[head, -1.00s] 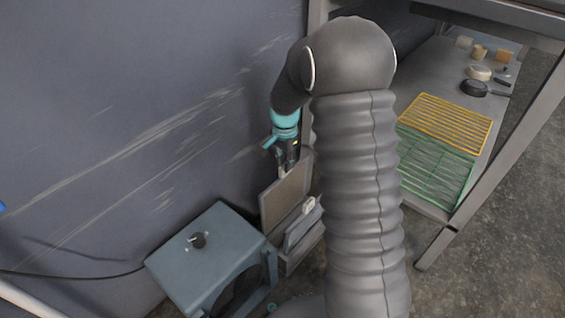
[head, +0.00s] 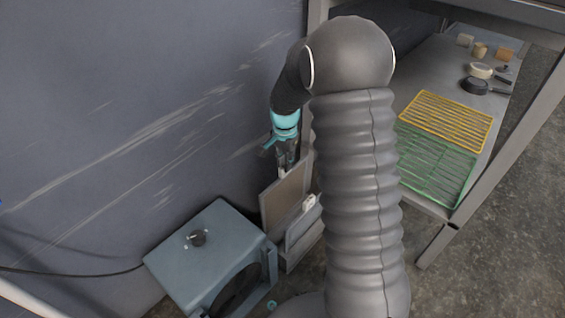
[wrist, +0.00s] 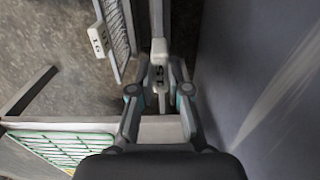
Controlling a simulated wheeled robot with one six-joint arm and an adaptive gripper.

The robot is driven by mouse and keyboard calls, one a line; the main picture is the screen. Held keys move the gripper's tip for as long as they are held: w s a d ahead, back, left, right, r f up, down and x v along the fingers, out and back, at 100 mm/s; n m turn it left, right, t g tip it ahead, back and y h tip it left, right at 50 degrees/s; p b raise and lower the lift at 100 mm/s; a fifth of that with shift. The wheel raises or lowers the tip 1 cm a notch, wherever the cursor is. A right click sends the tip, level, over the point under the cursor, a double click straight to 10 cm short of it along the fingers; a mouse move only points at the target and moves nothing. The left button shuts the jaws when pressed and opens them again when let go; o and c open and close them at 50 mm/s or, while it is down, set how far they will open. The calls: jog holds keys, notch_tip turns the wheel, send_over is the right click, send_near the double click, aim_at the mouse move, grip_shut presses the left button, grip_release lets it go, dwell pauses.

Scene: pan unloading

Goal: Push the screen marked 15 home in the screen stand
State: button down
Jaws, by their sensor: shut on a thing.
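In the wrist view my gripper (wrist: 159,92) is shut on the pale tab of a screen (wrist: 158,20), seen edge-on; the tab's mark appears to read 15. In the head view this screen (head: 284,199) stands upright below my gripper (head: 285,160), with a grey frame and a brownish panel. Its lower part is hidden behind a second screen and the screen stand (head: 291,266), so I cannot tell how deep it sits. The second screen (head: 303,228) has a white tab; in the wrist view its tab (wrist: 98,40) carries a mark, perhaps 16.
A blue-grey box (head: 210,245) with a knob stands left of the stand. A scratched wall (head: 150,110) rises close behind. To the right, a shelf holds a yellow rack (head: 448,120), a green rack (head: 436,165), pans and small pots. My arm covers the middle.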

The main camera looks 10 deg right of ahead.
notch_tip(320, 180, down, 9)
jog(key=b, duration=0.4)
dwell(6.6)
jog(key=shift+r, duration=0.15)
jog(key=c, duration=1.1)
grip_release()
jog(key=shift+o, duration=0.2)
